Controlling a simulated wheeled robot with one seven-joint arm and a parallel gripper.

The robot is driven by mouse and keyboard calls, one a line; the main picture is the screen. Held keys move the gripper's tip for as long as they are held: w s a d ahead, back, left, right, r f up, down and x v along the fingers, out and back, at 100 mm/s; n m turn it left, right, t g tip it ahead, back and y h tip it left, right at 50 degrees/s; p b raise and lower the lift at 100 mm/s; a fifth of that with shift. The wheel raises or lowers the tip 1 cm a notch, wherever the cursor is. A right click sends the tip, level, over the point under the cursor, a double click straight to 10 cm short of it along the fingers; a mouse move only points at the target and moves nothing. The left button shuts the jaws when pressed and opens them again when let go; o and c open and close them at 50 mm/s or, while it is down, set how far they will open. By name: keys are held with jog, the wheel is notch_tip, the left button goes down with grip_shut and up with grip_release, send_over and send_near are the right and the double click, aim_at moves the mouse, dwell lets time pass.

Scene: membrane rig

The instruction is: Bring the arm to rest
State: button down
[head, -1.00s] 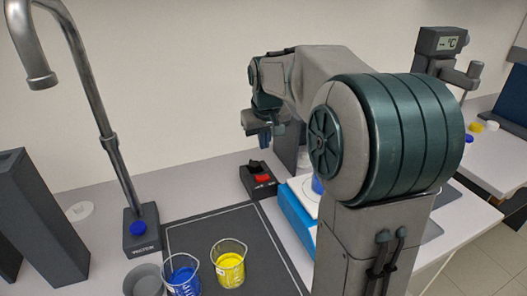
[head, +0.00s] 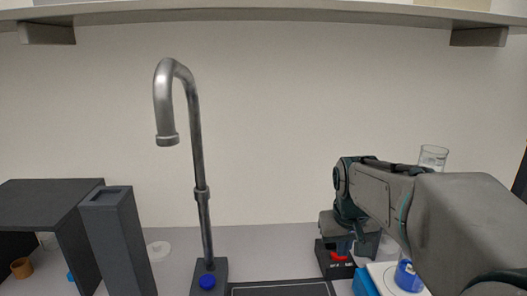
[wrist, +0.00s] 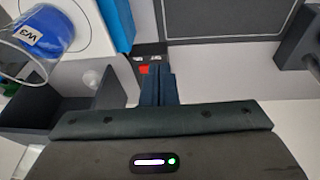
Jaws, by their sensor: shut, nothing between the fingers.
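My gripper (head: 345,245) shows in the head view right of centre, at the end of my folded arm, in front of the back wall. It appears above or in front of a small dark box with a red switch (head: 338,256). In the wrist view my gripper's two dark blue fingers (wrist: 160,72) lie together, shut, with nothing between them. The switch box also shows there just past the fingertips (wrist: 144,69). Contact with the box cannot be told.
A beaker with blue contents (head: 408,278) stands on a white-topped blue device (head: 366,284) close by my arm; its W3 label shows in the wrist view. A tall metal tap (head: 203,200), a dark hollow column (head: 118,240) and a dark shelter (head: 50,208) stand left. A shelf (head: 260,15) runs overhead.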

jog(key=s+a+f, duration=0.1)
jog(key=s+f, duration=0.2)
jog(key=s, duration=0.5)
jog(key=s+a+f, duration=0.2)
jog(key=s+f, duration=0.1)
jog(key=s, duration=0.5)
jog(key=shift+f+y, duration=0.35)
jog(key=shift+y, duration=0.05)
jog(key=shift+a, duration=0.25)
